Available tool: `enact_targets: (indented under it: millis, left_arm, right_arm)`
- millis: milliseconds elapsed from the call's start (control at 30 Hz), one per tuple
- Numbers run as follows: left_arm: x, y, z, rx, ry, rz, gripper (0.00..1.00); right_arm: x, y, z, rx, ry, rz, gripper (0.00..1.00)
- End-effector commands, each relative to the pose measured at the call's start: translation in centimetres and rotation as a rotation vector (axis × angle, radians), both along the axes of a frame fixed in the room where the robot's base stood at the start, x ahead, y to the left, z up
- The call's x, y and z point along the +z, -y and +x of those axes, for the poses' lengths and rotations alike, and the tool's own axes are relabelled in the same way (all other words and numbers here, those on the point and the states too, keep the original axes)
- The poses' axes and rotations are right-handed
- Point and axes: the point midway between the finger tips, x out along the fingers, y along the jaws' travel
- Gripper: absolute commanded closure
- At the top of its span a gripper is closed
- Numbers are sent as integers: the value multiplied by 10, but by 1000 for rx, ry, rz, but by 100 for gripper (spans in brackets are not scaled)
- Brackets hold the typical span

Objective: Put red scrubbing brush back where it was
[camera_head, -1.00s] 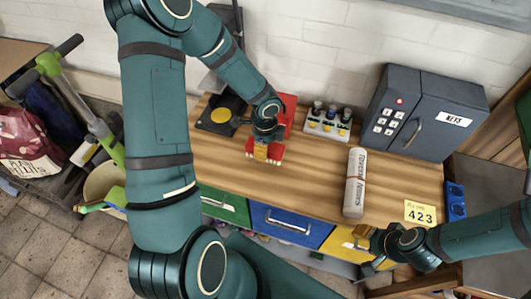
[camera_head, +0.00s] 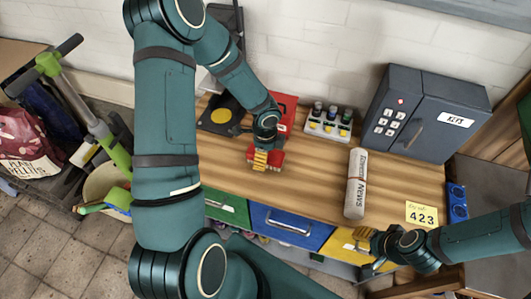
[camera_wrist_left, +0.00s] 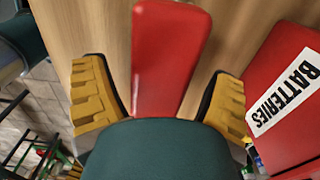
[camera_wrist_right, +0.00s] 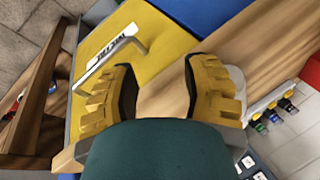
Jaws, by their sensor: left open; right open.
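The red scrubbing brush (camera_head: 277,158) is on the wooden workbench top, partly hidden by my left gripper (camera_head: 262,160) in the head view. In the left wrist view its red body (camera_wrist_left: 168,55) lies between the two yellow fingers, with a gap on each side. My left gripper is open around it, not closed on it. My right gripper (camera_head: 366,246) is open and empty near the yellow drawer (camera_head: 343,243) at the bench front. The right wrist view shows that drawer's handle (camera_wrist_right: 115,55) beside its fingers.
The red batteries box (camera_head: 286,108) stands close behind the left gripper. A rack of small bottles (camera_head: 328,127), a rolled newspaper (camera_head: 356,185), a grey key safe (camera_head: 423,115) and a yellow 423 note (camera_head: 421,214) are to the right. Bare wood lies between brush and newspaper.

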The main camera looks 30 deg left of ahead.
Motion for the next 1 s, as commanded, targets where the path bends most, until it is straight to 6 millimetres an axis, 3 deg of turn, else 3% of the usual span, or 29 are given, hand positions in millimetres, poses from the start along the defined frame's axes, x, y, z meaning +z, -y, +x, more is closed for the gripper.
enact_targets:
  millis: [233,700,867,1000]
  left_arm:
    - [19,-1,1,1,3,1,15]
    - [107,0,1,2,2,0,15]
    - [118,1,0,4,0,-3,15]
    - [103,31,-7,106,-7,-92,15]
  right_arm:
    - [6,0,0,0,0,1,53]
    - [21,0,0,2,0,2,53]
    - [22,0,0,4,0,2,53]
    - [22,0,0,4,0,2,53]
